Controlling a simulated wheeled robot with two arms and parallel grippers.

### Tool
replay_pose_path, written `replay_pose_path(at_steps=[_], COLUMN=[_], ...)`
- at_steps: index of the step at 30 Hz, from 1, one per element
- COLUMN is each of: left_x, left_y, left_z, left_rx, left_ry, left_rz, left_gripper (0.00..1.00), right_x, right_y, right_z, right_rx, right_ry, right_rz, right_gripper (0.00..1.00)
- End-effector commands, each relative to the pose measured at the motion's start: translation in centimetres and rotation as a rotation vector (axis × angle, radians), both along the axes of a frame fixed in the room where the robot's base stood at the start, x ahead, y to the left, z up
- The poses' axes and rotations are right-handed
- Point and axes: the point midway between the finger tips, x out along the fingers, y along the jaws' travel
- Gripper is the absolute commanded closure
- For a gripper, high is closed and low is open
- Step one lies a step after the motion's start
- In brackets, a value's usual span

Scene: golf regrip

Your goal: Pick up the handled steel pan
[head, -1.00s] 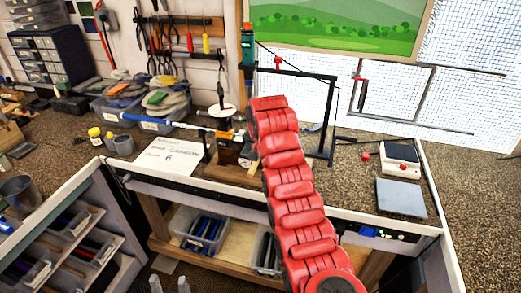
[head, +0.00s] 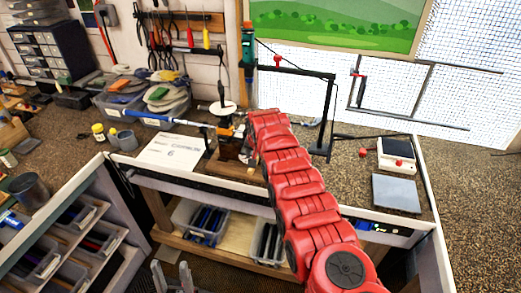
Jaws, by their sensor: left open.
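A round grey steel vessel (head: 29,190) stands upright on the bench at the far left; it may be the pan, but I cannot make out a handle. A smaller grey cup (head: 126,140) stands farther back beside a yellow-lidded bottle. My left gripper (head: 172,278) shows at the bottom edge, its two grey fingers apart and empty. It is to the right of and below the steel vessel, well apart from it, in front of the bench. My red right arm (head: 301,195) reaches across the middle; its gripper is not visible.
A blue-gripped golf club (head: 165,119) lies across the bench near a paper sheet (head: 172,152). Open shelves with bins (head: 65,250) stand below the left bench. A scale (head: 397,157) and a grey plate (head: 396,193) lie at right.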

Motion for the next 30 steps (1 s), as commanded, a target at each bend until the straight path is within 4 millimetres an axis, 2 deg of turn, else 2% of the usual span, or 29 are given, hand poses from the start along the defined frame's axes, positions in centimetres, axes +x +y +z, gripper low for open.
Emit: replay_pose_path(at_steps=[5,15,30], left_x=[0.00,0.00,0.00], left_y=[0.00,0.00,0.00], left_z=[-0.02,-0.03,-0.02], left_rx=[0.000,0.000,0.000], left_ry=[0.000,0.000,0.000], left_rz=[0.000,0.000,0.000], left_gripper=[0.50,0.50,0.50], right_x=[0.02,0.01,0.01], right_y=[0.00,0.01,0.02], right_z=[0.00,0.02,0.04], right_rx=[0.000,0.000,0.001], right_ry=[-0.001,-0.001,-0.001], right_rz=[0.000,0.000,0.000], right_gripper=[0.39,1.00,1.00])
